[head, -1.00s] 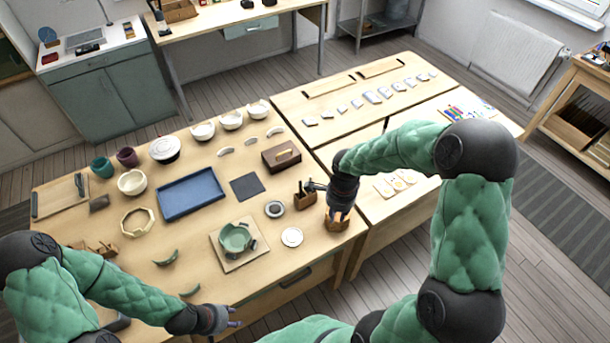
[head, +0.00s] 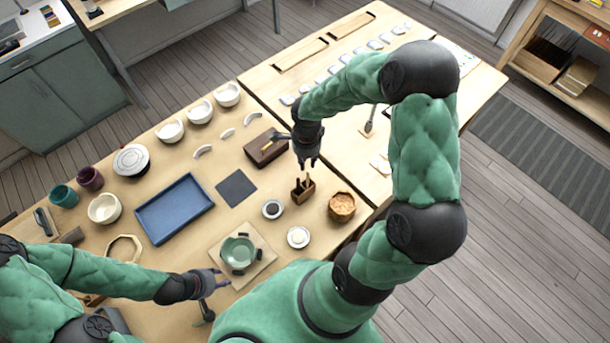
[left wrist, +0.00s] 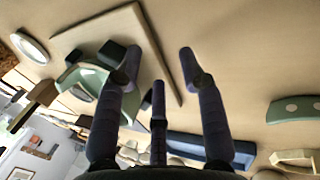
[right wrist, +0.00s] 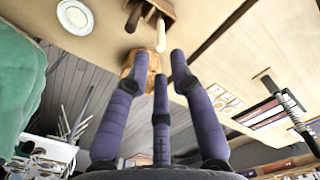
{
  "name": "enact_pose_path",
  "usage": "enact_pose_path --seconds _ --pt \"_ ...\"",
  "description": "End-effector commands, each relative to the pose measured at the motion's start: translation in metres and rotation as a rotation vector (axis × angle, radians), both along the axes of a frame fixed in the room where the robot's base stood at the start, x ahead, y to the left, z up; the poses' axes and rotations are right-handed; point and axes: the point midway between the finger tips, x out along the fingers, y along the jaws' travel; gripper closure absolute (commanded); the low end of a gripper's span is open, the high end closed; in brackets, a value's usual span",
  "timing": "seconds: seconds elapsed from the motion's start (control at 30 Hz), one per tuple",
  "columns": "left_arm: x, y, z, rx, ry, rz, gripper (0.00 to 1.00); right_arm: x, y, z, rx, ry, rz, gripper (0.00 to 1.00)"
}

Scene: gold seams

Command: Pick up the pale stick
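The pale stick (right wrist: 160,36) stands in a small brown wooden holder (right wrist: 160,6) with a darker brown stick (right wrist: 133,18) beside it. The holder also shows in the head view (head: 302,193), on the table below my right gripper (head: 308,162). In the right wrist view, the fingers of my right gripper (right wrist: 162,62) are spread and empty, and the pale stick lies just beyond their tips, apart from them. My left gripper (head: 218,285) is open and empty by the green bowl (head: 238,253); its spread fingers show in the left wrist view (left wrist: 160,62).
A cork-coloured pot (head: 342,207) stands right of the holder. A brown box (head: 266,148) is behind it at left. Two small round dishes (head: 272,209) (head: 298,237) are in front. A blue tray (head: 175,208) lies further left.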

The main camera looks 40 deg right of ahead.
Motion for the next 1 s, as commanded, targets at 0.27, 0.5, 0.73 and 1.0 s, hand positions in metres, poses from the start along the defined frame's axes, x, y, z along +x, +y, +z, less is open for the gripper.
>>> enact_pose_path --seconds 0.27,0.5,0.73,1.0 --pt "0.001 0.0 -0.003 0.0 -0.001 0.0 0.6 0.0 0.0 -0.029 0.0 0.0 -0.001 0.76" --pt "0.001 0.0 -0.001 0.0 -0.001 0.0 0.6 -0.004 -0.003 -0.054 0.002 0.005 -0.002 0.76" --pt "0.001 0.0 -0.003 0.0 -0.002 0.001 0.6 -0.004 -0.004 -0.079 0.0 0.001 -0.001 0.76" --pt "0.001 0.0 -0.002 0.0 -0.001 0.0 0.6 -0.004 -0.004 -0.081 0.0 0.0 -0.001 0.76"
